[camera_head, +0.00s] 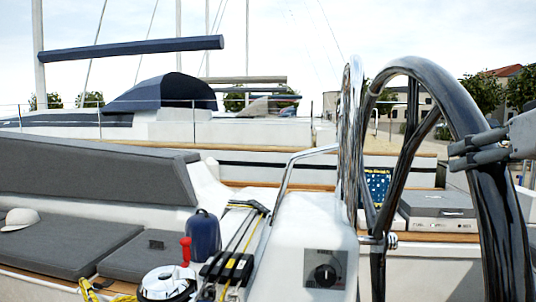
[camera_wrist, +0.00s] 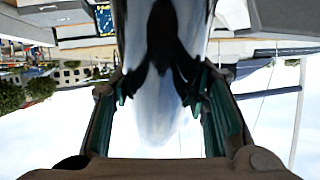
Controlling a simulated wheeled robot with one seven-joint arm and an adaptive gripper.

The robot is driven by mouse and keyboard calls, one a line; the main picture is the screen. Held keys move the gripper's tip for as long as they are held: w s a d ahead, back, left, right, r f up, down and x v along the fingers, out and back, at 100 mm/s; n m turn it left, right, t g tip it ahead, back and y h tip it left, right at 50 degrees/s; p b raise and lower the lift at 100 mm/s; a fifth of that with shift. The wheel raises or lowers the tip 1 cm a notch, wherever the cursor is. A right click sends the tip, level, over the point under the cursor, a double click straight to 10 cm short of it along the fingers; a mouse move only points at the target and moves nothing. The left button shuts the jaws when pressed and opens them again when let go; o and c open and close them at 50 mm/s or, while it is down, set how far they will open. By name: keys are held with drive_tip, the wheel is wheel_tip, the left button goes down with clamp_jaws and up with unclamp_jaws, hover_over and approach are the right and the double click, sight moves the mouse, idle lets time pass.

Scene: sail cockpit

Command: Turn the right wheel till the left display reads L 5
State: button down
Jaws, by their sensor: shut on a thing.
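The right wheel (camera_head: 427,70) is a large dark glossy rim that rises on the right of the head view. My gripper (camera_head: 468,150) reaches in from the right edge, and its fingers are shut on the rim's right side. In the wrist view, which looks upside down, the rim (camera_wrist: 163,45) passes between the two fingers of my gripper (camera_wrist: 161,90). The wheel's hub (camera_head: 391,241) shows at the side of the white pedestal (camera_head: 300,225). No display reading can be made out in either view.
Grey cushions (camera_head: 62,245) and a white cap (camera_head: 19,219) are at far left. A grey case (camera_head: 441,203) sits behind the wheel.

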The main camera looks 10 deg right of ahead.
sight(528, 298)
drive_tip(key=s+f+t+b, duration=0.1)
drive_tip(key=s+f+b, duration=0.1)
drive_tip(key=f+b, duration=0.2)
drive_tip(key=s+a+f+t+b, duration=0.1)
drive_tip(key=s+f+b, duration=0.2)
drive_tip(key=f+b, duration=0.2)
drive_tip(key=s+a+f+t+b, duration=0.1)
drive_tip(key=f+b, duration=0.3)
drive_tip(key=b, duration=0.4)
drive_tip(key=shift+s+a+f, duration=0.15)
drive_tip(key=shift+s+a, duration=0.05)
drive_tip(key=shift+s, duration=0.7)
drive_tip(key=f+b, duration=0.1)
drive_tip(key=b, duration=0.1)
drive_tip(key=s+f+b, duration=0.1)
drive_tip(key=shift+s+a+f+n+t+b, duration=0.1)
drive_tip(key=shift+a+f+n+t+b, duration=0.15)
drive_tip(key=shift+n+t+b, duration=0.1)
drive_tip(key=c, duration=0.9)
unclamp_jaws()
drive_tip(key=shift+s+d, duration=0.1)
